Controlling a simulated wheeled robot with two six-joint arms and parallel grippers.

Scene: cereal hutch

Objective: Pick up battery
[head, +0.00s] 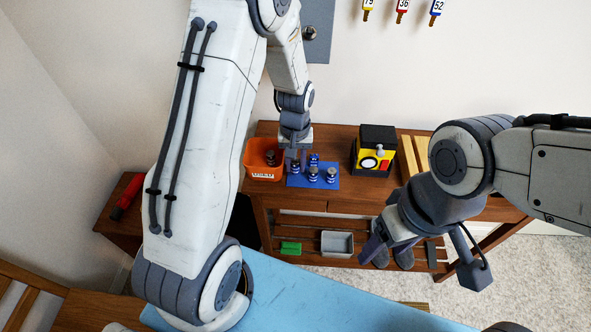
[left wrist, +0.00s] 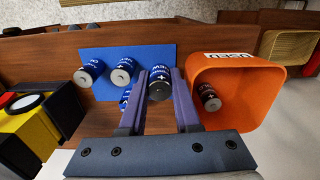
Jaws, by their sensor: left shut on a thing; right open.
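My left gripper (head: 295,158) points down at the left edge of the blue mat (head: 300,182). I cannot tell whether this battery is clear of the mat. More blue batteries stand on the mat, one at its right (head: 331,175); one (left wrist: 127,99) is partly hidden by a finger. Another, darker battery (left wrist: 209,99) lies inside the orange bin (left wrist: 240,119), labelled USED. My right gripper (head: 388,243) is open and empty, in front of the table.
A yellow and black camera-like box (head: 374,151) stands right of the mat on the wooden table. A grey tray (head: 337,243) and a green item (head: 291,248) sit on the lower shelf. A light blue surface (head: 330,308) lies in the foreground. Key tags hang on the wall.

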